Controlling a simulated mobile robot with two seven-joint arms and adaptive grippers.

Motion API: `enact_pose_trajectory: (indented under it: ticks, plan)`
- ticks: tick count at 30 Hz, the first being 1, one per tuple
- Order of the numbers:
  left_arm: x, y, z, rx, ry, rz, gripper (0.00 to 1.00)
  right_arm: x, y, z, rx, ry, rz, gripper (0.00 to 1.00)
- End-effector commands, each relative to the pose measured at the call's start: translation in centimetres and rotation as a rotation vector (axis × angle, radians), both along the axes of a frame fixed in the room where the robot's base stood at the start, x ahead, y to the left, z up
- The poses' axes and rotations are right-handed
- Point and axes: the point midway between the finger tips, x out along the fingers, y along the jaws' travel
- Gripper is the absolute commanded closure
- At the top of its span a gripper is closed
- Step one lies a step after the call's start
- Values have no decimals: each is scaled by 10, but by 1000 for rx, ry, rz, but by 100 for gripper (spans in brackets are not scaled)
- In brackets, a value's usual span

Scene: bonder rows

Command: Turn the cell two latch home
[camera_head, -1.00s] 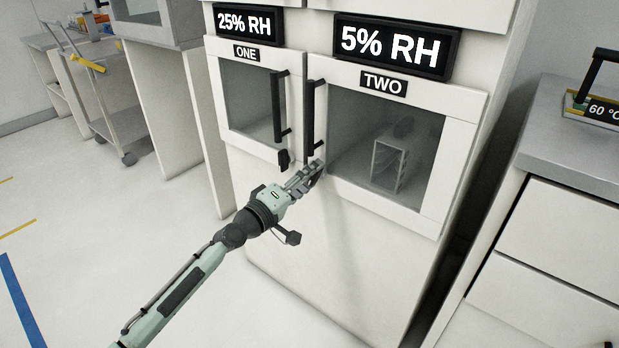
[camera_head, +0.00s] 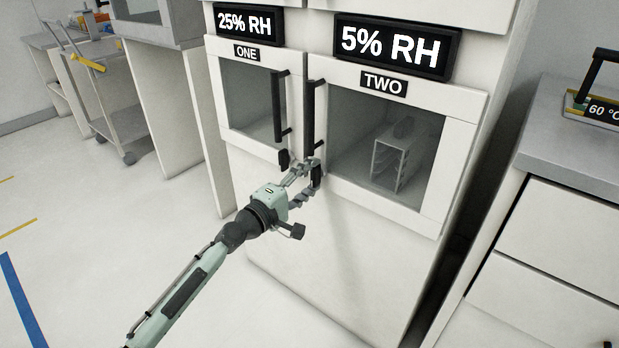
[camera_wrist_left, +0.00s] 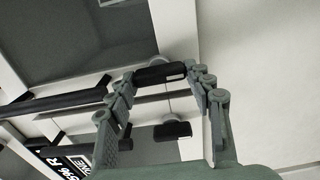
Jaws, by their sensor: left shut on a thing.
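The cell two latch (camera_head: 316,176) is a small black bar at the lower left corner of the cell two door (camera_head: 375,195), below its long black handle (camera_head: 310,118). It appears roughly upright in the head view. My left gripper (camera_head: 311,176) has its fingers on either side of the latch and is shut on it. In the left wrist view, the latch (camera_wrist_left: 160,73) spans between the fingertips of my left gripper (camera_wrist_left: 165,78). The fingers partly hide it in the head view. The door is closed. My right gripper is not in view.
The cell one latch (camera_head: 284,160) hangs close to the left of my fingers, below the cell one handle (camera_head: 280,107). A slotted rack (camera_head: 390,160) stands behind the cell two window. A grey-topped cabinet (camera_head: 570,155) is at the right.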

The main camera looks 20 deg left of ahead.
Motion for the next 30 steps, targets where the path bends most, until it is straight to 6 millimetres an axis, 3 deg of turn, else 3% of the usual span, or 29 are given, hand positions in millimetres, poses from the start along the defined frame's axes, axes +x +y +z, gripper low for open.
enact_pose_trajectory:
  ticks: [5, 6, 11, 23, 30]
  plan:
    - [0, 0, 0, -4, 0, 1, 78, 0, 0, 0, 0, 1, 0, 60]
    - [0, 0, 0, -5, 1, 1, 46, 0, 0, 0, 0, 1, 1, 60]
    - [0, 0, 0, -3, 0, 1, 28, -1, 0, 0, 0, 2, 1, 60]
    - [-4, 2, 0, -1, 0, 1, 28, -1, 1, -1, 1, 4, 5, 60]
    - [-36, 13, -1, 2, 2, 0, 28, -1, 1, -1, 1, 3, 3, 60]
